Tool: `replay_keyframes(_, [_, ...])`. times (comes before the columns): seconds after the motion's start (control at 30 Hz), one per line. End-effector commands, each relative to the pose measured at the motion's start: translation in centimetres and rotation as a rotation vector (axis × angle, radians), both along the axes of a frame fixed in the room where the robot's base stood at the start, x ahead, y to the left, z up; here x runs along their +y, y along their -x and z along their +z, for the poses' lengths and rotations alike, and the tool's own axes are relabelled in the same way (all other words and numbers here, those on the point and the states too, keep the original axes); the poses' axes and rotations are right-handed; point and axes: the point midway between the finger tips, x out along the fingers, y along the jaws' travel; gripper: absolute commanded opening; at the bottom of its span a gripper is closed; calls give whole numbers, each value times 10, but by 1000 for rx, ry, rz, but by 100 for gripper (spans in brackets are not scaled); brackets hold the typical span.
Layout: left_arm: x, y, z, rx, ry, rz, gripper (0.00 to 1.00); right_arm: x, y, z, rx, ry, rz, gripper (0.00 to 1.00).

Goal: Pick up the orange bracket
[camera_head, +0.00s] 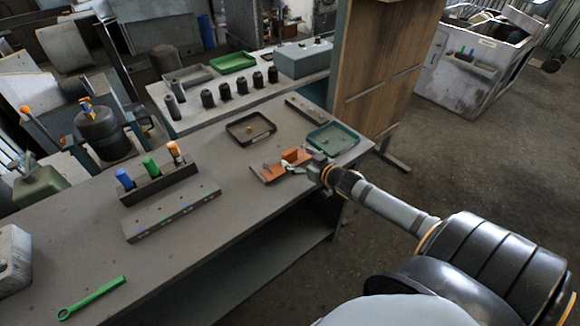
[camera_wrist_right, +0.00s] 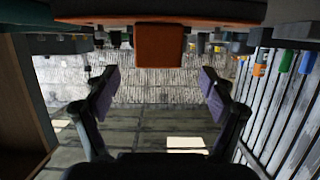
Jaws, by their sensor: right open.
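The orange bracket (camera_head: 296,155) is on a flat orange-brown base near the right end of the grey table. In the right wrist view the orange bracket (camera_wrist_right: 159,46) shows as a block at top centre, under a wide orange-edged strip. My right gripper (camera_head: 300,167) reaches in from the right, close beside the bracket. In the wrist view its two fingers (camera_wrist_right: 160,88) are spread wide with nothing between them, and the bracket appears beyond and above them in the picture. Contact cannot be told. My left gripper is not in view.
A green tray (camera_head: 333,137) and a dark tray (camera_head: 251,129) lie behind the bracket. A rack with blue, green and orange-topped items (camera_head: 160,185) and a grey block (camera_head: 172,214) stand left. A green wrench (camera_head: 91,298) lies front left. A wooden panel (camera_head: 385,60) rises behind.

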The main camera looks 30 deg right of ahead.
Motion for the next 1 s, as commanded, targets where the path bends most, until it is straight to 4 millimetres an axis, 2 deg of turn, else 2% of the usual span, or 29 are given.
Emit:
replay_keyframes(0.13, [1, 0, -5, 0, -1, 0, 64, 0, -3, -2, -2, 0, 0, 83])
replay_keyframes(0.37, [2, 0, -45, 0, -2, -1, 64, 0, -30, -23, -6, -3, -1, 83])
replay_keyframes(0.5, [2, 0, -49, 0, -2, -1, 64, 1, -45, -23, -3, -2, -3, 83])
replay_keyframes(0.77, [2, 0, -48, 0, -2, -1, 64, 1, -48, -21, -1, 1, 0, 83])
replay_keyframes(1.0, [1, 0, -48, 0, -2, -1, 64, 1, -48, -21, -1, 1, 0, 52])
